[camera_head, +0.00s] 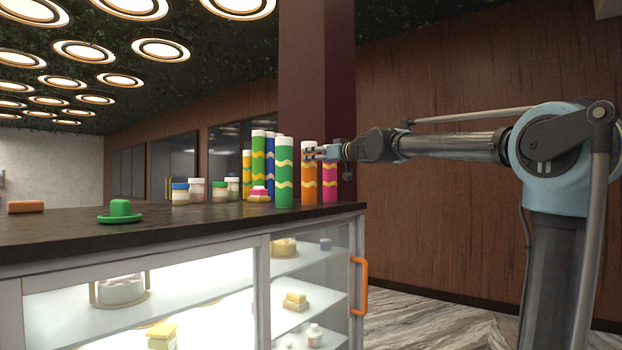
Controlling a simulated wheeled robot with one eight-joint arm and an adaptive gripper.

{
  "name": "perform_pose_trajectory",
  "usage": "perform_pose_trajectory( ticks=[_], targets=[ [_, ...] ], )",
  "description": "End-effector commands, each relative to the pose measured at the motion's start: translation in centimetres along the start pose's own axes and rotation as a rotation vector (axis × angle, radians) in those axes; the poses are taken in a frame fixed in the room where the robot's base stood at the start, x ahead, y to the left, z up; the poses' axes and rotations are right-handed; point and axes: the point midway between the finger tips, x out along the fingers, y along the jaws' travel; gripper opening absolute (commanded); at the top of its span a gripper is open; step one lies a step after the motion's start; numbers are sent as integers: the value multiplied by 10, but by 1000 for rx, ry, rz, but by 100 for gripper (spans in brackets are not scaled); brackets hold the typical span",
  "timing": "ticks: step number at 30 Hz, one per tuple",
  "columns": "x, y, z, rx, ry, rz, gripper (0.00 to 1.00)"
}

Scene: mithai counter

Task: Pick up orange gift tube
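The orange gift tube (309,188), orange with yellow wavy bands, stands upright at the right end of the dark counter. My gripper (315,152) reaches in from the right at the upper part of this tube, and its fingers overlap the tube in the picture. The fingers are small here, so I cannot tell whether they touch it or how far apart they are. A second tube in yellow and orange (247,178) stands farther left, partly hidden behind the green tubes.
Green tubes (284,180) and a blue tube (270,160) stand left of the orange tube; a pink tube (330,184) stands close on its right. Several jars (196,190) and a green dish (120,212) are farther left. The glass case (262,290) has an orange handle (359,286).

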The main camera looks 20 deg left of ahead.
Motion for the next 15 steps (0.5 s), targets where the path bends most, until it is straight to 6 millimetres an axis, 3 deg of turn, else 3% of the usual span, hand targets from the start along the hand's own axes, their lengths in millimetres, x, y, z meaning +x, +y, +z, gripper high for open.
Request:
perform_pose_trajectory(
  ticks=[7, 15],
  targets=[
    [11, 0, 0, 0, 0, -1, 74],
    [43, 1, -1, 0, 0, 0, 74]
  ],
)
